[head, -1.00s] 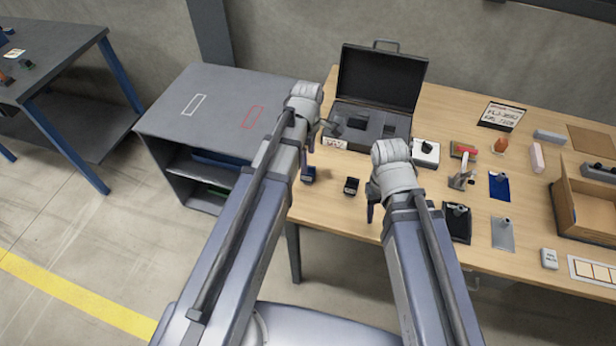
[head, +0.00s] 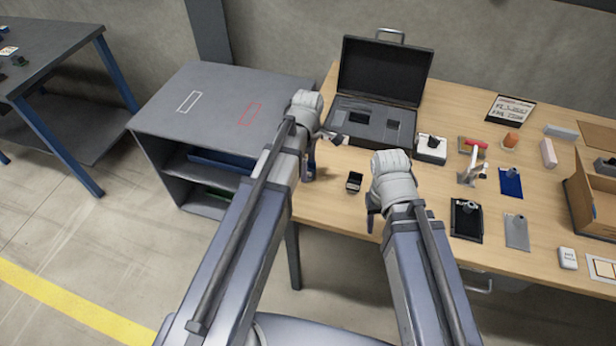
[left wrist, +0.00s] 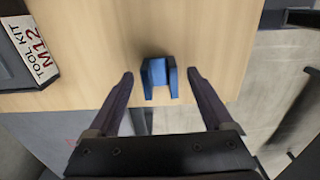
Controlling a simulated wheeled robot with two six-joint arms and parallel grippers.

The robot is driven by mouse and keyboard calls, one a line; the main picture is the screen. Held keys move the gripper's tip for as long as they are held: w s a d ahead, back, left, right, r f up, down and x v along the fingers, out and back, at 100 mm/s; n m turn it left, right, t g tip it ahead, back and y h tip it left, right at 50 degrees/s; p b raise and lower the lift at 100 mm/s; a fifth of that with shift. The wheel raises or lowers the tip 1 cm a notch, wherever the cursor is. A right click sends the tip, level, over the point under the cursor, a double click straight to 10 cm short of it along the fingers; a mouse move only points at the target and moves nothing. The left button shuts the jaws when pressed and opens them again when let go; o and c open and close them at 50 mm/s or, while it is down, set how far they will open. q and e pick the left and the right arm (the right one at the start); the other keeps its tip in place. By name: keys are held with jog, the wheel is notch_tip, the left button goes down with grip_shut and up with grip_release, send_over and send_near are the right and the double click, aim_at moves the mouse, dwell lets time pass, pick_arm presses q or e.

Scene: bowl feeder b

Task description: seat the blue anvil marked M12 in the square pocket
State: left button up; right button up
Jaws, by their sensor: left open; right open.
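A blue U-shaped anvil (left wrist: 158,74) lies on the wooden table near its edge in the left wrist view. No marking on it is readable. My left gripper (left wrist: 160,84) is open, with one finger on each side of the anvil and a gap on both sides. In the head view my left gripper (head: 311,164) is above the table's left edge and mostly hides the anvil. The open black tool case (head: 372,126) has dark recesses; I cannot tell which is the square pocket. Its label (left wrist: 38,55) reads TOOL KIT M12. My right gripper (head: 372,214) is open and empty above the table.
A small dark block (head: 354,182) stands on the table between my grippers. A white box with a black knob (head: 431,148) is right of the case. A red-handled clamp (head: 472,162), blue plate (head: 510,182) and wooden box (head: 582,200) lie further right. A grey shelf unit (head: 215,110) stands left.

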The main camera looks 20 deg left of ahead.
pick_arm(q)
jog(key=shift+c, duration=0.2)
grip_shut()
dwell(0.6)
